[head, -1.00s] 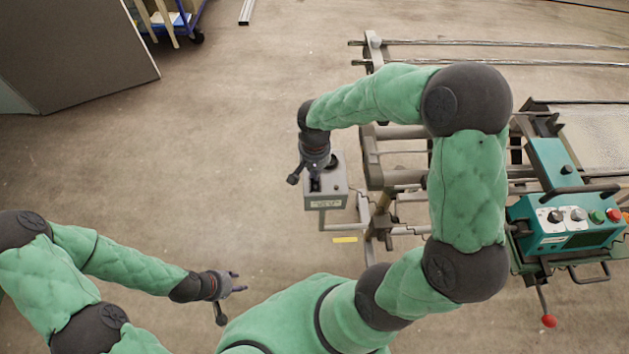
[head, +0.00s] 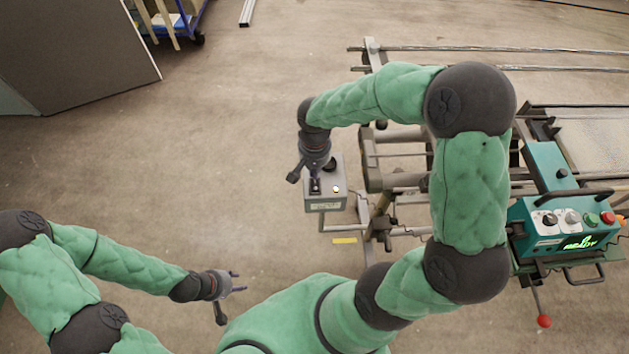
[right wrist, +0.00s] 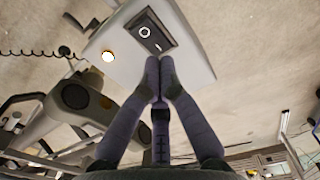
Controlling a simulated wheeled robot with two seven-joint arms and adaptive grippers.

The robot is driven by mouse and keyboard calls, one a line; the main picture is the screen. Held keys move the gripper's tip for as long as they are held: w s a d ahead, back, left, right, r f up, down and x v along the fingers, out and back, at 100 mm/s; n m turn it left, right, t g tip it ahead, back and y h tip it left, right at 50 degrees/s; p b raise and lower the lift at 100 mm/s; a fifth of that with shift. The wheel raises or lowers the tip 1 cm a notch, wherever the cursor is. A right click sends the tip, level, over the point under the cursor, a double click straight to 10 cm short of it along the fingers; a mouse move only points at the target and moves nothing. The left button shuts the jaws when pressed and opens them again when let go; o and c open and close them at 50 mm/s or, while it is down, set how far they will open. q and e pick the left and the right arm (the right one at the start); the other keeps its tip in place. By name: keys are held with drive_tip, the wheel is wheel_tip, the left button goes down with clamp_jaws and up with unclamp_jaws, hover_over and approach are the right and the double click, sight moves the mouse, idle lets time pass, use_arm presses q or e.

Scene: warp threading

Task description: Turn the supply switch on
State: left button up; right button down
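The supply switch is a black rocker (right wrist: 150,31) with a white ring mark, set in the top of a grey box (head: 325,205). A small round lamp (right wrist: 108,56) on the same box glows warm white; the lamp also shows in the head view (head: 336,189). My right gripper (right wrist: 160,62) is shut with its fingertips together and nothing between them. The tips are at the near edge of the rocker; whether they touch it I cannot tell. In the head view, my right gripper (head: 315,185) partly covers the switch. My left gripper (head: 238,282) is open and empty, away from the box.
A teal control panel (head: 535,222) stands at the right, with knobs, buttons and a display (head: 579,243) lit with green text reading READY. The metal machine frame (head: 375,160) is just right of the box. Open floor (head: 220,170) lies to the left.

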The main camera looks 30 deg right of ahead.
sight(315, 181)
drive_tip(key=shift+r+p, duration=1.4)
drive_tip(key=shift+r, duration=0.75)
use_arm(q)
wheel_tip(315, 181, up, 3)
drive_tip(key=shift+r, duration=0.1)
drive_tip(key=shift+s, duration=0.1)
use_arm(e)
drive_tip(key=shift+s+f, duration=0.1)
